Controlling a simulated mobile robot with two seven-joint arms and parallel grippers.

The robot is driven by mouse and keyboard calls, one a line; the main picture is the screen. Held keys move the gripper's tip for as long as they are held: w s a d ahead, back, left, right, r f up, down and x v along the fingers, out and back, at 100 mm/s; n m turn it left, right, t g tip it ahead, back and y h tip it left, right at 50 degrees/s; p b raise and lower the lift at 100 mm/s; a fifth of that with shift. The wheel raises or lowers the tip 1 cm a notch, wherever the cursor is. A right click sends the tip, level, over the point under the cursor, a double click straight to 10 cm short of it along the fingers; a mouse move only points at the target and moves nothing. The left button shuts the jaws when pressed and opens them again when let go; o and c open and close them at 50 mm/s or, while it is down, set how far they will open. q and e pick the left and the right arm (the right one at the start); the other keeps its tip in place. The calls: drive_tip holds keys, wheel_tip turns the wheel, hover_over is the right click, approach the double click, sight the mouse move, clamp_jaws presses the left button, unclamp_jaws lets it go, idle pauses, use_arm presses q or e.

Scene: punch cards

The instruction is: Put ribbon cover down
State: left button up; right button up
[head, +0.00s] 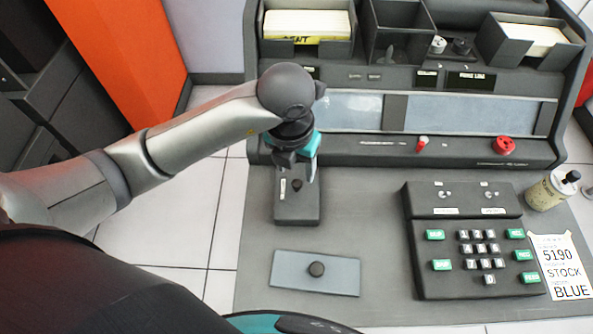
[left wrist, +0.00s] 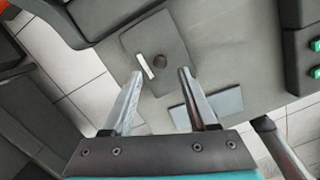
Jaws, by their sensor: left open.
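A flat blue-grey plate with a round dark knob, which looks like the ribbon cover (head: 338,278), lies flat on the grey desk in front of a low dark box (head: 297,212). The box has a small dark knob and a white label on top; the label is too small to read. My left gripper (head: 297,168) is open and empty above the box, behind the cover and apart from it. In the left wrist view the box (left wrist: 176,38) shows beyond the open fingertips (left wrist: 160,72). The cover (left wrist: 228,100) is partly hidden by the right-hand finger. My right gripper is out of view.
The console (head: 420,150) with card trays rises behind. The desk between cover and keypad (head: 378,235) is clear.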

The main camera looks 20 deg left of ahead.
use_arm(q)
wheel_tip(320, 180, up, 6)
drive_tip(key=p, duration=0.1)
drive_tip(key=shift+s+r, duration=0.2)
drive_tip(key=shift+s, duration=0.2)
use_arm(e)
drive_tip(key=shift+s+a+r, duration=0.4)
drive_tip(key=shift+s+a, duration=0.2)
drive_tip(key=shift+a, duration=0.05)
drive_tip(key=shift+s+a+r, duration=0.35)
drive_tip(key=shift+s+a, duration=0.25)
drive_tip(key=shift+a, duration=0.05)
